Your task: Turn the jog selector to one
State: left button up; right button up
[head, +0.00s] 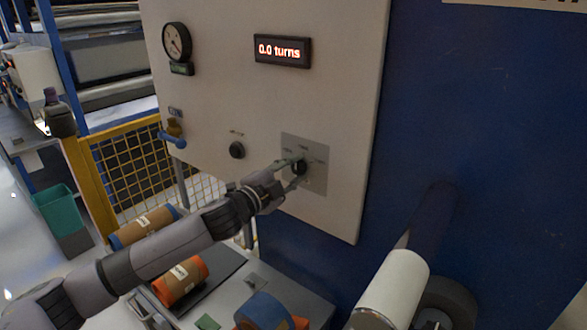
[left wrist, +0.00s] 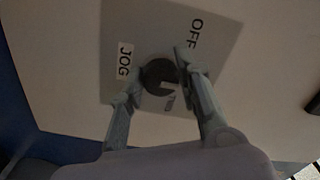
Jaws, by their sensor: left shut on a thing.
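The jog selector (head: 300,168) is a round black knob on a grey square plate on the beige control panel. My left gripper (head: 289,172) reaches it from the lower left, its fingers at the knob. In the left wrist view the selector knob (left wrist: 158,77) sits between the two fingers of the left gripper (left wrist: 160,75), which are shut on its sides. The plate (left wrist: 222,60) carries the labels OFF and JOG, and a third label below the knob is partly covered and unreadable. My right gripper is not in view.
The panel has a display (head: 282,51) reading "0.0 turns", a dial gauge (head: 176,41), a black button (head: 237,150) and a blue-handled valve (head: 173,136). Below lie an orange roll (head: 181,281), a blue roll (head: 263,311) and a white roller (head: 394,288). A yellow mesh guard (head: 130,170) stands left.

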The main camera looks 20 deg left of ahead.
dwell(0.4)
pick_arm(q)
jog(key=o, duration=1.1)
jog(key=shift+o, duration=0.2)
jog(key=v, duration=1.2)
